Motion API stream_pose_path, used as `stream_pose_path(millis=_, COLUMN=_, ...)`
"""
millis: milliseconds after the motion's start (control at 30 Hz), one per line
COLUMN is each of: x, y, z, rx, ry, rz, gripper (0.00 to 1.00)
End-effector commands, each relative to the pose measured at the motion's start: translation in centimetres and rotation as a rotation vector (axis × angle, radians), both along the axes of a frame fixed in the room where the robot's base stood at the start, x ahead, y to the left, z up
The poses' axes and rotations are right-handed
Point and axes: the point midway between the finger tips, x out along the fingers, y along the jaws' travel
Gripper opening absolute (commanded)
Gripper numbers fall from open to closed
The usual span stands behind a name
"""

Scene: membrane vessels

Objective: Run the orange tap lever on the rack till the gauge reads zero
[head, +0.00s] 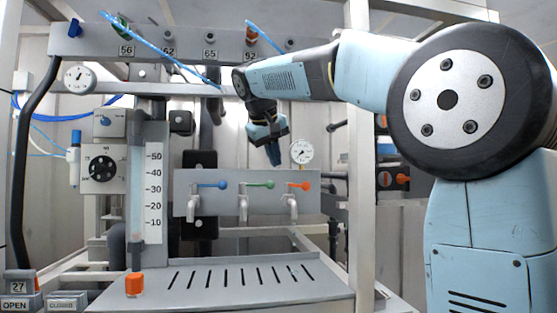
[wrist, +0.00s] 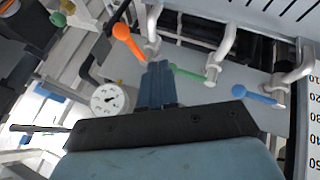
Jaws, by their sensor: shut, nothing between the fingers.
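The orange tap lever (head: 301,186) is the rightmost of three levers on the grey tap panel (head: 246,207), beside a green lever (head: 262,184) and a blue lever (head: 212,184). A round white gauge (head: 301,151) stands above the orange tap; its reading is too small to tell. My gripper (head: 274,158) points down above the panel, between the green and orange levers, shut and empty. In the wrist view the shut fingers (wrist: 158,88) lie near the base of the orange lever (wrist: 127,41); I cannot tell if they touch. The gauge (wrist: 109,99) shows left of them.
A slotted drain tray (head: 228,283) lies below the taps. A scaled tube (head: 152,190) stands left of the panel. A second gauge (head: 79,77) is at upper left. A frame post (head: 361,200) stands right of the taps.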

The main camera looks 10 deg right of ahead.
Motion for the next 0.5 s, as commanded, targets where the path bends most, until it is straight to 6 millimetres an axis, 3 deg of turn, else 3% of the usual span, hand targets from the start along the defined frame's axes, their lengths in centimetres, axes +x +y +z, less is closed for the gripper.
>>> stream_pose_path(millis=400, x=3.7, y=-2.5, z=-6.0, rx=0.000, ry=0.002, rz=-0.002, gripper=0.00)
stream_pose_path(millis=500, x=4.3, y=-3.7, z=-6.2, rx=0.000, ry=0.001, rz=-0.004, gripper=0.00)
